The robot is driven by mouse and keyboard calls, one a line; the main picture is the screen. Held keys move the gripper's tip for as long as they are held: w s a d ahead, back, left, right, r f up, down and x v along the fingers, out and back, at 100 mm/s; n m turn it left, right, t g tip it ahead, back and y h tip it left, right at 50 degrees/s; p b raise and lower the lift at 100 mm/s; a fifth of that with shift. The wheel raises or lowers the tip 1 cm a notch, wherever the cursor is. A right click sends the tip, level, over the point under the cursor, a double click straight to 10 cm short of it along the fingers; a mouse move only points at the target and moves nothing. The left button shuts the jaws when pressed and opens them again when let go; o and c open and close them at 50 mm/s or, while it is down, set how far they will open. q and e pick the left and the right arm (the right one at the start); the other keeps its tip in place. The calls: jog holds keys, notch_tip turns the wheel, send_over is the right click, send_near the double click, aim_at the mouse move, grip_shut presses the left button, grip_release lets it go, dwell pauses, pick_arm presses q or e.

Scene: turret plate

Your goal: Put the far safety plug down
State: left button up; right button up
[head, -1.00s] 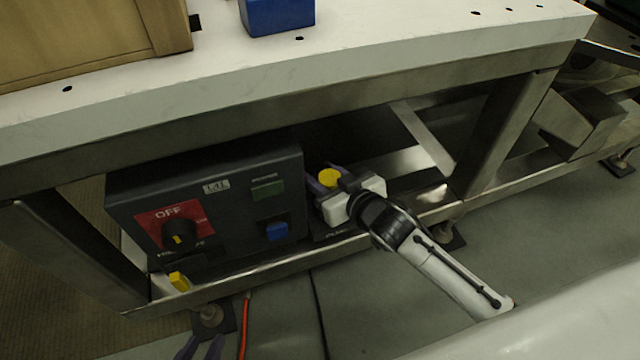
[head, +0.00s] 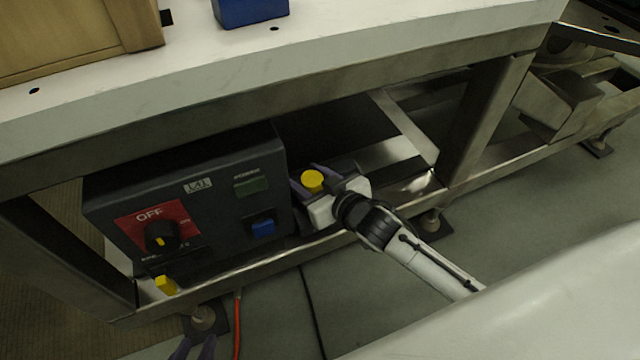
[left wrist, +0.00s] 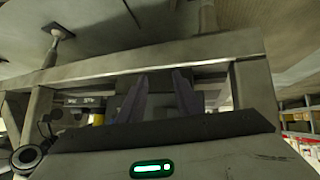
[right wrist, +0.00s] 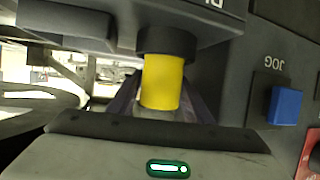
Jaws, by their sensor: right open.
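The far safety plug is a yellow cylinder (head: 312,181) to the right of the dark control box. In the right wrist view the yellow plug (right wrist: 163,82) meets a dark round collar (right wrist: 166,42) at a dark block with partly visible lettering. My right gripper (head: 311,178) is open, with one finger on each side of the plug; finger contact is not clear. My left gripper (head: 193,348) is low at the bottom edge of the head view, away from the plug. In the left wrist view its fingers (left wrist: 160,88) stand apart with nothing between them.
The dark control box (head: 215,215) has a red OFF switch plate (head: 150,224) and a blue button (head: 263,228). Another yellow piece (head: 166,285) is at its lower left. The white tabletop (head: 370,45) overhangs it, and a metal leg (head: 485,120) stands at right.

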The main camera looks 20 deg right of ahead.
jog(key=p+v, duration=0.2)
jog(key=v, duration=0.8)
jog(key=shift+s+d, duration=0.1)
jog(key=shift+s, duration=0.25)
jog(key=s+a+f+g, duration=0.1)
jog(key=s+f+g, duration=0.1)
jog(key=s+f, duration=0.2)
jog(key=s+a+f+g, duration=0.2)
jog(key=s+f, duration=0.3)
jog(key=s, duration=0.6)
jog(key=shift+a+f, duration=0.3)
jog(key=shift+f, duration=0.05)
dwell(0.3)
